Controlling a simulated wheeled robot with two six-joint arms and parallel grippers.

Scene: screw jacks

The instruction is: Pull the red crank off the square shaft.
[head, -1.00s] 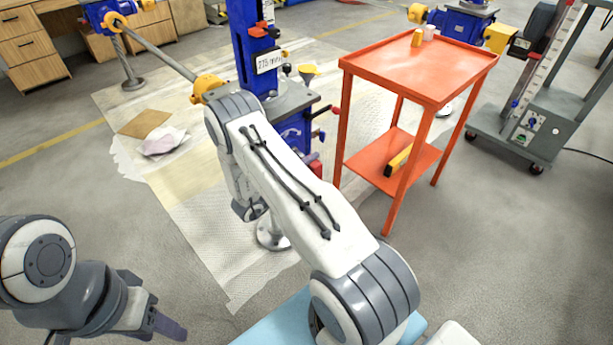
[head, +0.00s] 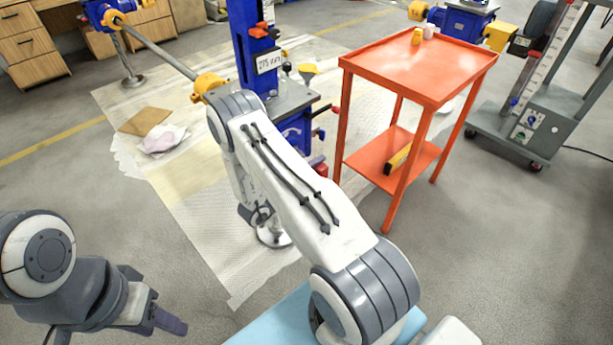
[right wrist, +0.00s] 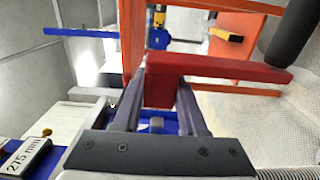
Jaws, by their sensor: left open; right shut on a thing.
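The red crank (right wrist: 225,69) fills the upper middle of the right wrist view. Its block-shaped hub (right wrist: 158,88) sits between the fingers of my right gripper (right wrist: 158,108), which is shut on it. The crank's arm reaches to the right, towards a dark cylindrical handle (right wrist: 296,45). In the head view, a small red part of the crank (head: 319,162) shows beside the blue jack (head: 297,130), while my forearm hides the right gripper. I cannot tell how much of the square shaft is inside the hub. My left gripper (head: 155,308) is open and empty at lower left.
An orange cart (head: 415,68) stands right of the jack, with small yellow and white items on top and a yellow-black tool (head: 398,157) on its lower shelf. A sign reading 275 mm (head: 268,63) is on the jack. Floor at lower right is clear.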

